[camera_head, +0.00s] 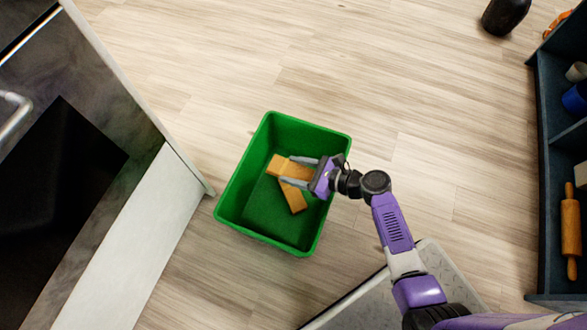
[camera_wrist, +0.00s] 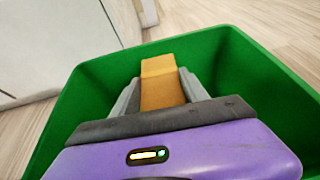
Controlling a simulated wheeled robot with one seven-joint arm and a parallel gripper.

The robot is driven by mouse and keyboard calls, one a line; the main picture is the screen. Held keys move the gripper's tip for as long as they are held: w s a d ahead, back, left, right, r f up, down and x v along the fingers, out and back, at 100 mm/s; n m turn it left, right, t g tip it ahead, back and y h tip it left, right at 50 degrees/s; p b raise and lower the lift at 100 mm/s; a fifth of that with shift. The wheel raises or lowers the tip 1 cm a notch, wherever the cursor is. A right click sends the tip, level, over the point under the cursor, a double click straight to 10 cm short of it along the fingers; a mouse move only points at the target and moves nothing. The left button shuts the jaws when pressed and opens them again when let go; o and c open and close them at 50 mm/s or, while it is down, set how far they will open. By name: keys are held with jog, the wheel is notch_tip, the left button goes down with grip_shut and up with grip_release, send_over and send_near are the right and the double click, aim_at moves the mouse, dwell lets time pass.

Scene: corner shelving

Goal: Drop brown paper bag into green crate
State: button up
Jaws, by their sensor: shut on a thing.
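The brown paper bag (camera_head: 277,166) is between the fingers of my gripper (camera_head: 287,170), over the inside of the green crate (camera_head: 228,201). In the wrist view the bag (camera_wrist: 160,92) is held between both grey fingers, its far end sticking out past the tips. The green crate also shows in that view (camera_wrist: 90,88), surrounding the bag and fingers. A second orange-brown piece (camera_head: 295,198) shows below the lower finger in the head view. I cannot tell whether it is part of the bag or a separate thing lying in the crate.
The crate stands on a pale wood floor (camera_head: 400,70). A dark-fronted appliance or cabinet (camera_head: 60,170) is at left. A dark shelf unit (camera_head: 547,180) with a rolling pin (camera_head: 571,232) is at right. A dark rounded object (camera_head: 505,15) stands at top right.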

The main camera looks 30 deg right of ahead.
jog(key=o, duration=1.4)
jog(key=shift+o, duration=0.2)
jog(key=p+v, duration=0.3)
jog(key=v, duration=0.4)
jog(key=shift+s+d+r+p, duration=0.1)
jog(key=shift+s+p, duration=0.1)
jog(key=shift+p, duration=0.2)
jog(key=shift+s+d, duration=0.1)
jog(key=shift+s, duration=0.05)
